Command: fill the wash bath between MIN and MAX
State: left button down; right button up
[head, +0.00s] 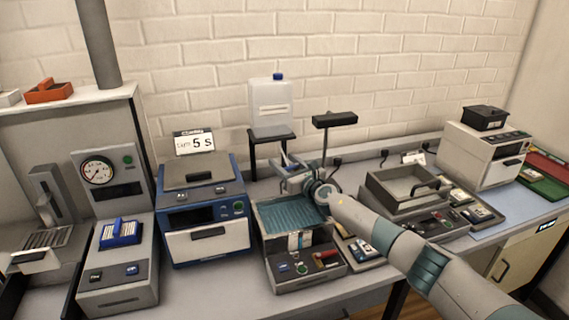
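The wash bath (262,228) is a grey box on the bench with an open top. Its inside looks teal; I cannot tell water from lining. A small gauge strip (293,242) is on its front, with MIN and MAX marks too small to read. A white jug (270,104) with a blue cap stands on a black stand behind the bath. My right gripper (288,178) is over the back of the bath, just below and in front of the stand. Its fingers are small and partly hidden, so I cannot tell what they touch. My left gripper is out of view.
A blue-framed machine (203,240) with a "5 s" sign stands close on the left. A black lamp-like post (334,120) rises behind the gripper. The bench is crowded.

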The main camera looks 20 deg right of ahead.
aim_at(291, 169)
jog(key=m+h+p, duration=0.2)
jog(key=p, duration=0.1)
jog(key=d+h+p, duration=0.1)
jog(key=h+p, duration=0.1)
jog(key=shift+w+m+t, duration=0.3)
jog(key=shift+w+m, duration=0.05)
jog(key=shift+m, duration=0.05)
jog(key=o, duration=1)
jog(key=shift+o, duration=0.2)
jog(key=shift+s, duration=0.1)
jog(key=s+p, duration=0.2)
jog(key=s, duration=0.6)
jog(key=s+b, duration=0.1)
jog(key=s, duration=0.8)
jog(key=shift+b, duration=0.3)
